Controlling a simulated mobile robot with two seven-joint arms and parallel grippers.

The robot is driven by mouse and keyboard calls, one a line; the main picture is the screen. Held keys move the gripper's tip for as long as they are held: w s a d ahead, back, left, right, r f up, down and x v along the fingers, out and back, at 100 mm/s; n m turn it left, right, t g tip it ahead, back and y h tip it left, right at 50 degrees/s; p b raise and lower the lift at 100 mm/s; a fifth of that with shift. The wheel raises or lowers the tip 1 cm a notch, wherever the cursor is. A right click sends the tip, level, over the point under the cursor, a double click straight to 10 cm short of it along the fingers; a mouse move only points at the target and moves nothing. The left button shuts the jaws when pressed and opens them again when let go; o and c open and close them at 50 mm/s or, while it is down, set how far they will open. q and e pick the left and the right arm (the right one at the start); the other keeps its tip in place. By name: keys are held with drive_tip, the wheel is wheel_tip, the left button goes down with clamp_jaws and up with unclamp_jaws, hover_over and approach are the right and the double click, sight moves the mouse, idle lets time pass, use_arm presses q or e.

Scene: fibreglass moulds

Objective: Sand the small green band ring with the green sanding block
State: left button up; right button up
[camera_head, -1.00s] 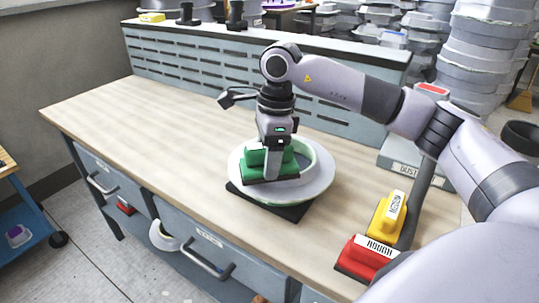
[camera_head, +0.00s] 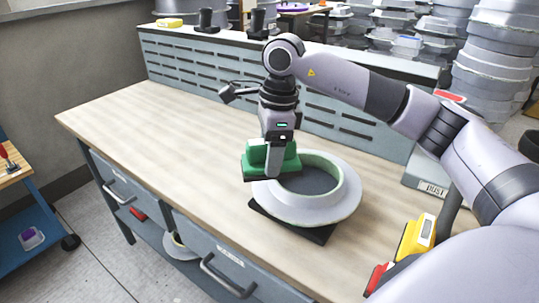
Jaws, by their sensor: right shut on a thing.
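The band ring (camera_head: 353,193) is a pale grey-white flanged ring with a light green inner band. It lies flat on a dark square pad (camera_head: 318,236) on the workbench. My right gripper (camera_head: 276,142) is shut on the green sanding block (camera_head: 257,170) and points down. The block is at the ring's back left rim and overlaps it in the picture. I cannot tell whether it touches the ring. The ring's back left part is hidden behind the block. My left gripper is not in view.
A yellow block (camera_head: 415,238) and a partly hidden red block (camera_head: 377,278) stand at the bench's right front, by my arm. A grey slotted panel (camera_head: 200,68) runs along the back. The bench top (camera_head: 140,130) is clear to the left.

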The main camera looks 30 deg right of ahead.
wheel_tip(320, 180, up, 3)
drive_tip(key=shift+w+f+p, duration=0.15)
drive_tip(key=shift+p, duration=0.6)
drive_tip(key=shift+r, duration=1)
drive_tip(key=shift+d, duration=0.1)
